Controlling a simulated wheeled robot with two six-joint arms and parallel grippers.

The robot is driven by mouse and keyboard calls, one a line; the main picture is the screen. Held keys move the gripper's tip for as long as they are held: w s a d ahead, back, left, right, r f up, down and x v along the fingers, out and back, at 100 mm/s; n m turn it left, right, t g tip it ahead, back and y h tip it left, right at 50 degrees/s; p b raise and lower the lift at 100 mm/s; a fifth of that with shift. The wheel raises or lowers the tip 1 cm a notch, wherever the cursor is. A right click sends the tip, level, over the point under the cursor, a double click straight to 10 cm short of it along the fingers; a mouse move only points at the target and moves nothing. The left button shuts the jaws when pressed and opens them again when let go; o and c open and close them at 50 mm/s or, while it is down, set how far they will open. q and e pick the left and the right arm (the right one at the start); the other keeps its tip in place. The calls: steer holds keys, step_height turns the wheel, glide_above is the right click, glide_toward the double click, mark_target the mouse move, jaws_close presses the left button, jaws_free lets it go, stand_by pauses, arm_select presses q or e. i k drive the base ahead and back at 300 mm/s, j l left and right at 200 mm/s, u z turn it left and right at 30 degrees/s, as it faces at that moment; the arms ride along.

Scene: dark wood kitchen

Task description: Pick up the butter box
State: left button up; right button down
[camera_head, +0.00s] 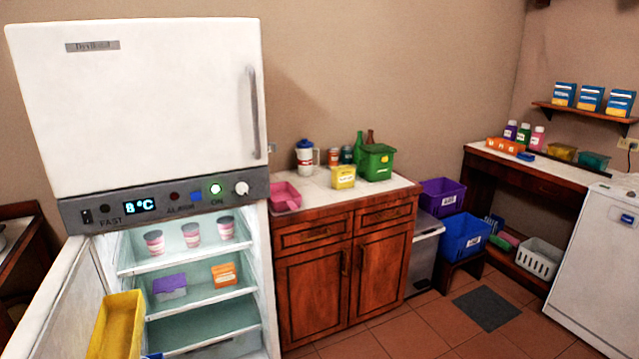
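No box can be read for certain as the butter box. An orange box with a pale label (223,274) sits on the middle shelf of the open fridge (127,262). A small yellow box with a label (343,178) stands on the counter (318,190), in front of the green bin. Neither of my grippers shows in the head view.
The open fridge door (62,310) carries a yellow bin (117,325) at lower left. Several cups stand on the upper shelf. A pink container (285,196) and a green bin (376,162) are on the counter. Tiled floor (405,330) is clear around a grey mat (487,308).

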mark_target(342, 177)
steer(key=i+l, duration=0.35)
steer(key=i+l+u, duration=0.1)
steer(key=i+l, duration=0.25)
steer(key=l, duration=0.2)
steer(key=i+l, duration=0.3)
steer(key=l, duration=0.15)
steer(key=i+l+u, duration=0.1)
steer(key=i+l, duration=0.55)
steer(key=l, duration=0.3)
